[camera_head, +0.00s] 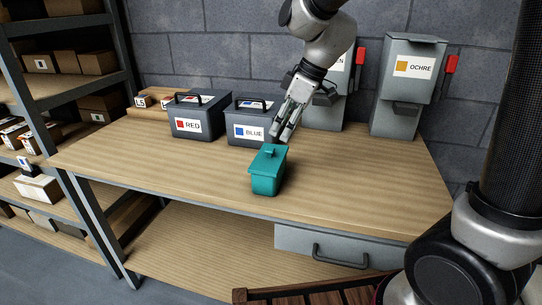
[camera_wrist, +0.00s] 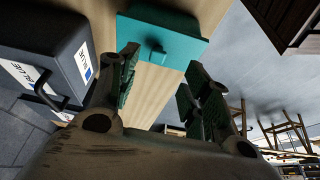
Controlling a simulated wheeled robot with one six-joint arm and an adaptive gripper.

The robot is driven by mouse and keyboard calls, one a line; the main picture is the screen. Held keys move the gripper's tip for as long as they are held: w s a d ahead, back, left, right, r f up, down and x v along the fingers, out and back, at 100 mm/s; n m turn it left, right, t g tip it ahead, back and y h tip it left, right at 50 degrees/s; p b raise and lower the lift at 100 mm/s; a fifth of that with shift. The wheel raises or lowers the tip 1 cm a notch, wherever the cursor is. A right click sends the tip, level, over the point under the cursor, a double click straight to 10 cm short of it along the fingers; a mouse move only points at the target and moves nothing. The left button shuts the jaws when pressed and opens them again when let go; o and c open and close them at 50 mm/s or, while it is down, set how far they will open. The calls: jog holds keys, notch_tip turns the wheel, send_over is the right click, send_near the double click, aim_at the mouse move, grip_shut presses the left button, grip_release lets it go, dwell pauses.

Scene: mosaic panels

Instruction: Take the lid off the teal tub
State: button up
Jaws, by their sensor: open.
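The teal tub (camera_head: 266,182) stands upright near the front middle of the workbench. Its teal lid (camera_head: 268,157) is on top, with a small raised knob (camera_head: 269,149). In the wrist view the teal lid (camera_wrist: 185,42) shows at the top, beyond the fingertips, with its knob (camera_wrist: 157,47) between the finger directions. My gripper (camera_head: 278,138) is open and empty, pointing down just above and behind the tub. In the wrist view my gripper (camera_wrist: 162,75) has its two fingers spread apart. Whether a finger touches the lid cannot be told.
The grey BLUE box (camera_head: 247,132) stands close behind and left of the tub, with the RED box (camera_head: 190,126) beside it. Grey wall bins, one marked OCHRE (camera_head: 408,100), stand at the back right. The bench (camera_head: 350,190) is clear to the right.

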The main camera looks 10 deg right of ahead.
aim_at(270, 149)
jog(key=x, duration=0.7)
jog(key=shift+w+a+f, duration=0.2)
jog(key=shift+w+a, duration=0.05)
jog(key=shift+a, duration=0.1)
jog(key=c, duration=0.9)
